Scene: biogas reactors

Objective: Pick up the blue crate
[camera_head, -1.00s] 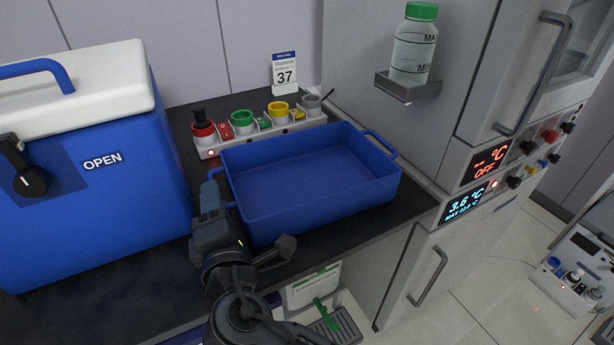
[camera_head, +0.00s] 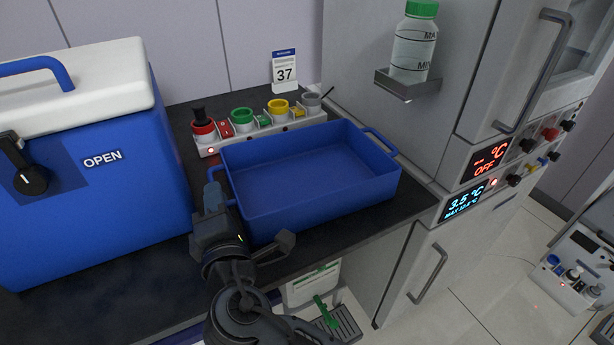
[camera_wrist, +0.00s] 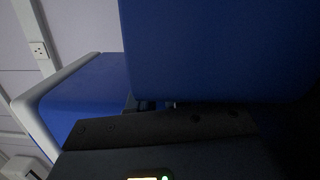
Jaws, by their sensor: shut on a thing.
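The blue crate (camera_head: 305,180) is an empty, open, shallow box with a loop handle at each end. It appears to rest level on the dark counter, in the middle of the head view. My gripper (camera_head: 213,196) is at its left end, shut on the left handle; the fingertips are partly hidden against the crate. In the wrist view the crate's blue wall (camera_wrist: 225,50) fills the upper right, close to the camera.
A blue cooler (camera_head: 90,190) with a white lid stands left, close to my gripper. A socket strip with coloured caps (camera_head: 262,130) lies behind the crate. A bottle (camera_head: 412,45) sits on a shelf at the grey cabinet, right. The counter (camera_head: 110,290) is bare in front.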

